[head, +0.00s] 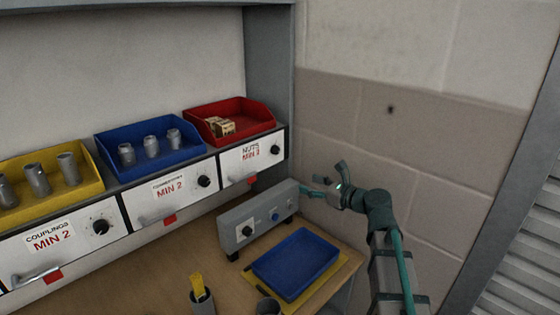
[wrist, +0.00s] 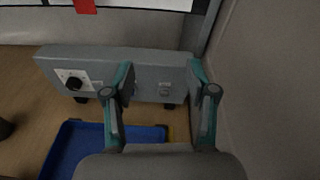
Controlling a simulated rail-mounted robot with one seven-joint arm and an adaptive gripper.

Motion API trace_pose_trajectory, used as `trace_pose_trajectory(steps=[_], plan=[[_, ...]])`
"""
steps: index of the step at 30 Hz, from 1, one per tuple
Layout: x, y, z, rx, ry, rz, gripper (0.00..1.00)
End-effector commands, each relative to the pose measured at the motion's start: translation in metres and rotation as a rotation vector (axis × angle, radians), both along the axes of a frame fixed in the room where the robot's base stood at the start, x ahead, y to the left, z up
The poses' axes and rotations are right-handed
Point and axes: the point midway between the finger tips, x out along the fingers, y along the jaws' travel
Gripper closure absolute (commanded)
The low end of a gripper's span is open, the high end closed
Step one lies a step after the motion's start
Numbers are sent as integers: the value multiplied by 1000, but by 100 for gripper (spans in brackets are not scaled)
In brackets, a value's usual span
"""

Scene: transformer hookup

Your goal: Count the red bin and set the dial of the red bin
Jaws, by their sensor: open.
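The red bin (head: 230,139) stands at the right end of the shelf in the head view, with a few tan blocky pieces (head: 222,127) inside. They overlap, so their number is hard to tell. Below it is a white front labelled NUTS, with a red MIN figure that is blurred. A black dial (head: 275,150) sits at its right; its setting is too small to read. My gripper (head: 325,182) is open and empty, right of and below the red bin, near the wall. In the wrist view, my gripper (wrist: 163,70) is in front of a grey control box (wrist: 150,68).
The blue bin (head: 130,132) and yellow bin (head: 85,192) hold grey fittings. The grey control box (head: 235,219) has a knob and a blue button. A blue tray (head: 296,263) lies on the bench on a yellow base. Cups stand at the front. The wall is close on the right.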

Motion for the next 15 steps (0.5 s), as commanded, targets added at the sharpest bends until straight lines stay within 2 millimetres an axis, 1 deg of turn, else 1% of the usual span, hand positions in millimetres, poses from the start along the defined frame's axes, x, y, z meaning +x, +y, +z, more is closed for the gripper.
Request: trace_pose_trajectory(steps=[1,3,6,11,15], plan=[[10,9,20,56,-10,-9,43],[15,17,41,121,-14,-22,43],[20,24,58,173,-14,-31,43],[28,33,64,189,-13,-32,43],[42,49,64,187,-12,-31,43]])
